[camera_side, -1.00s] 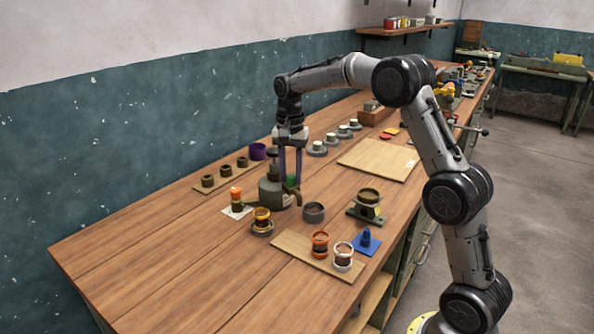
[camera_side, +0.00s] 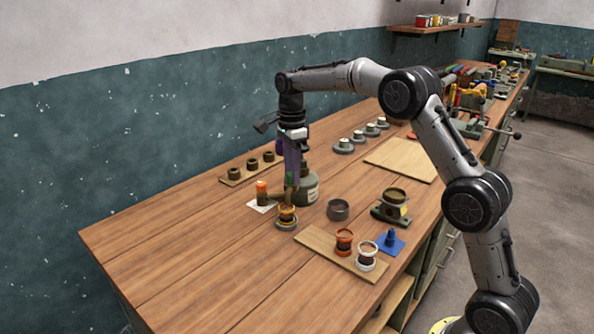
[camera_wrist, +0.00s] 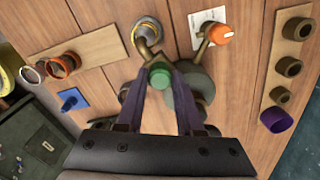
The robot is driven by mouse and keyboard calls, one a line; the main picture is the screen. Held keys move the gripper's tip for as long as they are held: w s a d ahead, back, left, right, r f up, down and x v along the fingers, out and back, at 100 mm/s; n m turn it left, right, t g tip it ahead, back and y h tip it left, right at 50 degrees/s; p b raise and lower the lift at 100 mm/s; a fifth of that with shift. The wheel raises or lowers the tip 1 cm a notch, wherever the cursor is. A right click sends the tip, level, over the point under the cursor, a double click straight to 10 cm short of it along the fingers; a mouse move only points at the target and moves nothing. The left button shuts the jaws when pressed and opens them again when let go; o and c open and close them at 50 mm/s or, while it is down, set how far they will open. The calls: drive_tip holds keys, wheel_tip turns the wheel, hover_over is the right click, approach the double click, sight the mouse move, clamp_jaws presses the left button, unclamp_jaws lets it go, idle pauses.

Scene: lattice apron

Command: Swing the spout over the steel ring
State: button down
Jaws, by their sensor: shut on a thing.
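The grey-green canister (camera_side: 306,188) stands on the bench with a brown spout attached. In the wrist view, the curved spout (camera_wrist: 148,53) reaches toward a grey metal ring (camera_wrist: 147,22) around a yellow-rimmed cup. That cup with its grey ring (camera_side: 287,222) stands just in front of the spout in the side view. I cannot tell whether the spout tip is fully over it. My gripper (camera_side: 290,182) points down and is shut on the spout's green knob (camera_wrist: 160,76). Fingers hide part of the canister and spout.
A grey cup (camera_side: 338,209) is to the right. A board (camera_side: 318,243) holds an orange-rimmed and a white-rimmed cup. The front left of the bench is clear.

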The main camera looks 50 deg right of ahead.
sight(290, 172)
drive_tip(key=shift+w+r, duration=0.15)
drive_tip(key=shift+w, duration=0.1)
idle(0.3)
drive_tip(key=c, duration=0.5)
unclamp_jaws()
drive_tip(key=shift+s+r, duration=0.1)
drive_tip(key=shift+r, duration=6.75)
